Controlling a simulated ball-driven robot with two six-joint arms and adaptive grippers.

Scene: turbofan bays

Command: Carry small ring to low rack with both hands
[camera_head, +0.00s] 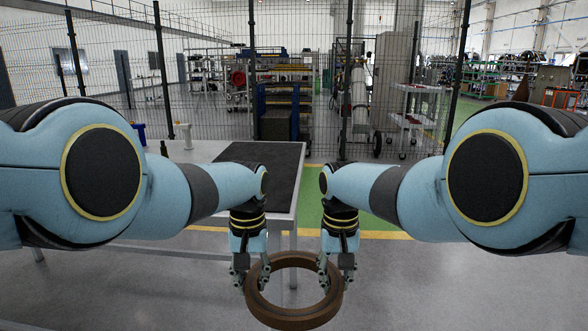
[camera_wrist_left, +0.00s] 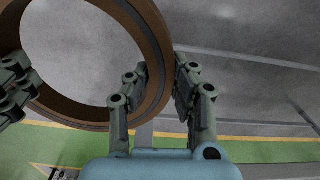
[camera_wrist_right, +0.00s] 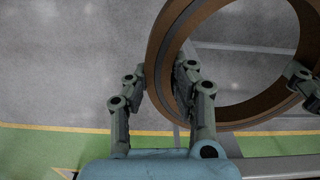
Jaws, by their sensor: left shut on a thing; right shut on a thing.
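The small ring (camera_head: 296,316) is a brown band held up in front of me, above the grey floor, at the bottom middle of the head view. My left gripper (camera_head: 252,278) is shut on its left side, with one finger inside the ring and one outside. The ring and the left gripper's fingers also show in the left wrist view (camera_wrist_left: 158,50). My right gripper (camera_head: 336,277) is shut on the ring's right side in the same way. The right wrist view shows the ring's wall (camera_wrist_right: 166,50) between the fingers. I cannot make out a low rack for certain.
A table with a dark mat (camera_head: 262,160) stands ahead and left, its front leg behind the ring. Beyond it are a wire fence (camera_head: 208,80), a blue cart (camera_head: 284,110) and a grey trolley (camera_head: 412,120). Open floor (camera_head: 420,290) lies at the right.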

